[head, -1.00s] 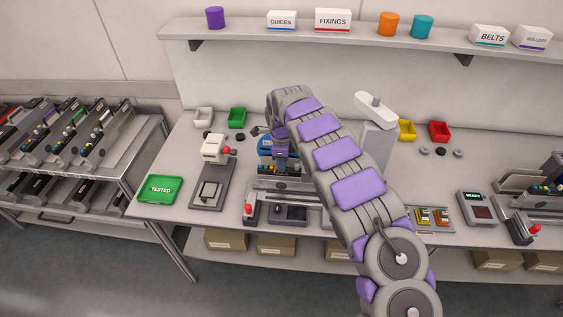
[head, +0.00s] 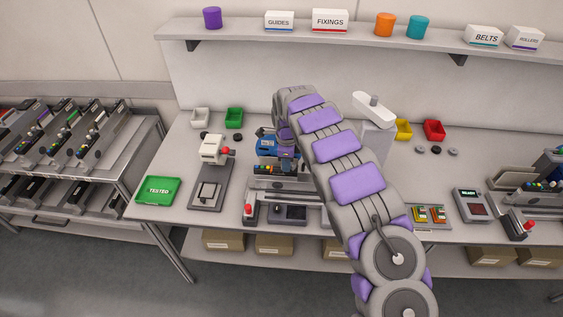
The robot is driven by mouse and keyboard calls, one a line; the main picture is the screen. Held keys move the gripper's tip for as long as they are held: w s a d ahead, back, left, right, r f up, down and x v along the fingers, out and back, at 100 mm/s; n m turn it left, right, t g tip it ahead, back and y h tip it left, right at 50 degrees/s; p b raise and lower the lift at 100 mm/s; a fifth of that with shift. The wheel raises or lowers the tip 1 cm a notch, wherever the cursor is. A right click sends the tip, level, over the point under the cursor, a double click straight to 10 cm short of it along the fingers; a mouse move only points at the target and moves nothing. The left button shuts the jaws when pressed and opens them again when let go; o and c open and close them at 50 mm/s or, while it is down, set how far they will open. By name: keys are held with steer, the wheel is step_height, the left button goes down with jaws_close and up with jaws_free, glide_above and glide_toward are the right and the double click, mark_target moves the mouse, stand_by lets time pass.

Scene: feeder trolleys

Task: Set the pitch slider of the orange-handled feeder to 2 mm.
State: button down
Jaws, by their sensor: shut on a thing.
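A feeder with a blue body (head: 268,148) and small coloured parts along its front sits in the grey fixture (head: 262,183) on the bench. No orange handle shows on it; my arm covers its right part. My gripper (head: 287,158) is down at the right side of the blue body, shut on a small part there. The fingertips and the held part are too small and too hidden to make out. I cannot read the pitch slider or its scale.
A white press-like device (head: 213,150) and a green TESTED tray (head: 159,190) stand left of the fixture. A small display box (head: 473,205) and another fixture are at the right. A trolley (head: 75,165) with several feeders is at far left. A shelf (head: 350,33) runs above.

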steer(key=shift+s+d+f, duration=0.1)
steer(key=shift+f, duration=0.05)
steer(key=c, duration=1.3)
jaws_free()
steer(key=shift+d, duration=0.1)
steer(key=shift+o, duration=1)
steer(key=shift+w+r, duration=0.2)
steer(key=shift+r, duration=0.3)
step_height(320, 180, up, 16)
steer(key=p, duration=0.1)
steer(key=shift+r+p, duration=0.2)
steer(key=shift+p, duration=0.15)
